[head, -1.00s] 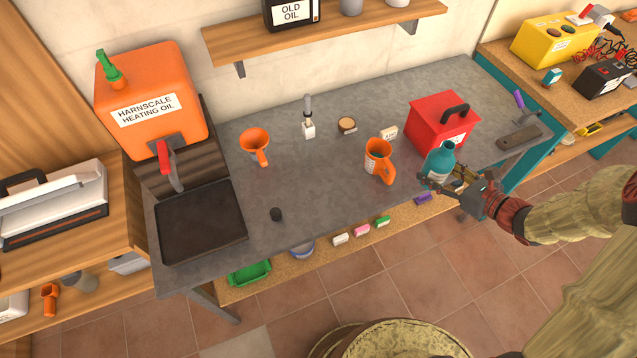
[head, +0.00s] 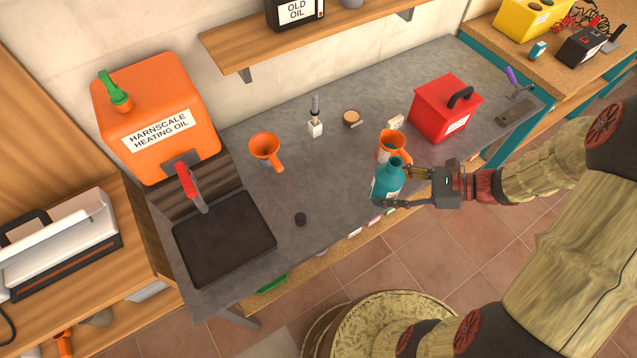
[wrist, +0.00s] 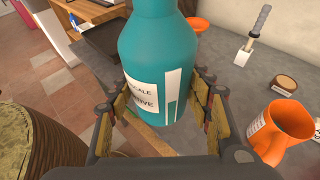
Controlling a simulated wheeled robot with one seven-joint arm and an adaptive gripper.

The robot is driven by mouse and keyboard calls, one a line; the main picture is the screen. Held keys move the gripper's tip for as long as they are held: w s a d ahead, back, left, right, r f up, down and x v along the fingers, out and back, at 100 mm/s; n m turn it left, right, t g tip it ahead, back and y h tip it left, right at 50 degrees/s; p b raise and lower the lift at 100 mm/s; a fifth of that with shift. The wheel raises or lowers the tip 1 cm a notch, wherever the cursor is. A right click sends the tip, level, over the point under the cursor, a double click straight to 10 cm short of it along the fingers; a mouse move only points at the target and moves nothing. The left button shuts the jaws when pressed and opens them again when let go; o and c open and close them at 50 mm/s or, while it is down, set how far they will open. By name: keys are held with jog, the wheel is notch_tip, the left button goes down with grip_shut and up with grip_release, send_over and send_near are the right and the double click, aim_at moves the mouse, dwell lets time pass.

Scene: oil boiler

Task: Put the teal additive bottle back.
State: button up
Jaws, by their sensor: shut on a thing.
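The teal additive bottle (head: 387,181) has a white label and an open neck. My gripper (head: 392,187) is shut on it, with one finger on each side, and holds it upright at the front edge of the grey workbench (head: 330,190). In the wrist view the teal bottle (wrist: 158,62) fills the middle between my gripper's fingers (wrist: 160,125). Part of its label reads "ADDITIVE", partly cut off. In the head view the bottle overlaps an orange measuring jug (head: 392,146) behind it. I cannot tell how high the bottle is above the bench.
An orange funnel (head: 266,150), a brush in a white holder (head: 315,125) and a red box (head: 445,108) stand farther back. A black tray (head: 225,238) sits under the orange oil tank (head: 155,110). The bench middle is clear.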

jog(key=w+a+f+b, duration=0.1)
jog(key=w+a+f, duration=0.2)
jog(key=w+a+f+b, duration=0.2)
jog(key=w+a+f, duration=0.1)
jog(key=w+a+f+b, duration=0.2)
jog(key=a+f, duration=0.1)
jog(key=a, duration=0.1)
jog(key=shift+w+a, duration=0.1)
jog(key=shift+w, duration=0.3)
jog(key=shift+w+a+f+b, duration=0.15)
jog(key=shift+f+b, duration=0.1)
jog(key=shift+b, duration=0.1)
jog(key=shift+w+a+f+b, duration=0.15)
jog(key=shift+f+b, duration=0.85)
jog(key=shift+f, duration=0.75)
jog(key=shift+f, duration=0.15)
jog(key=o, duration=1.4)
jog(key=shift+o, duration=0.2)
